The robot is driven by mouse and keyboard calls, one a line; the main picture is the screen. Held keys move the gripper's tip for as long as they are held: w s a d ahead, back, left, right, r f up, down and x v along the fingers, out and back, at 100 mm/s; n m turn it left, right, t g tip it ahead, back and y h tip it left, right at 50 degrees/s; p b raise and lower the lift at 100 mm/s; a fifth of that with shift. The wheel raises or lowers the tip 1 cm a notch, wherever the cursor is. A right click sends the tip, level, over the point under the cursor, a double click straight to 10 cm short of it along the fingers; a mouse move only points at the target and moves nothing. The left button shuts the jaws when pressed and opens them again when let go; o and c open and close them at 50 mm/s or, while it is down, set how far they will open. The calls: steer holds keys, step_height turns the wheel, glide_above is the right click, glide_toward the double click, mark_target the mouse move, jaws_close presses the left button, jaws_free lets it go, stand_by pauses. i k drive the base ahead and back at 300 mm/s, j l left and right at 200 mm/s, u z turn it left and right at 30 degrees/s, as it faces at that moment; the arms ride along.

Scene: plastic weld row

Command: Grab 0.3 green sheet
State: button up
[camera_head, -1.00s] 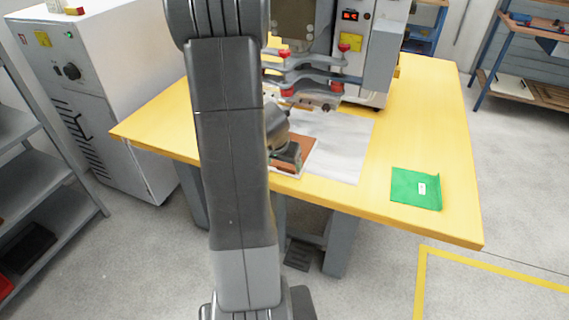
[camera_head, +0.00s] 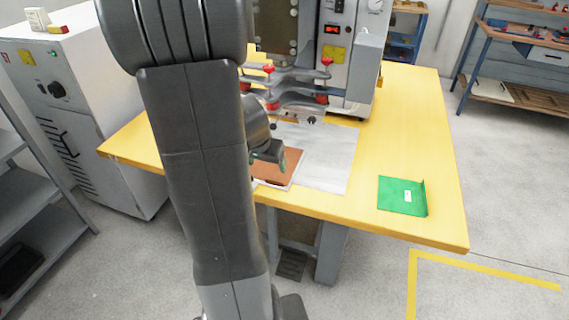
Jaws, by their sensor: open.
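A green sheet (camera_head: 401,196) with a small white label lies flat near the front right of the yellow table, its right edge turned up. My gripper (camera_head: 266,163) is partly hidden behind my own arm. It is over the left part of the machine's work area, above a brown sheet (camera_head: 284,168). It is open, and it is well to the left of the green sheet, not touching it.
The yellow table (camera_head: 420,130) carries a welding machine (camera_head: 345,60) with red-knobbed clamps (camera_head: 285,90) behind my gripper. A grey-white plate (camera_head: 330,155) lies before it. The table is bare around the green sheet. A white cabinet (camera_head: 110,110) stands at left.

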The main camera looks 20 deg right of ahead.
mark_target(396, 194)
steer(key=i+l+z, duration=0.1)
steer(key=l+z, duration=0.15)
steer(key=l, duration=0.15)
steer(key=i+l+z, duration=0.2)
steer(key=l, duration=0.15)
steer(key=l+z, duration=0.25)
steer(key=i+l, duration=0.05)
steer(key=l, duration=0.05)
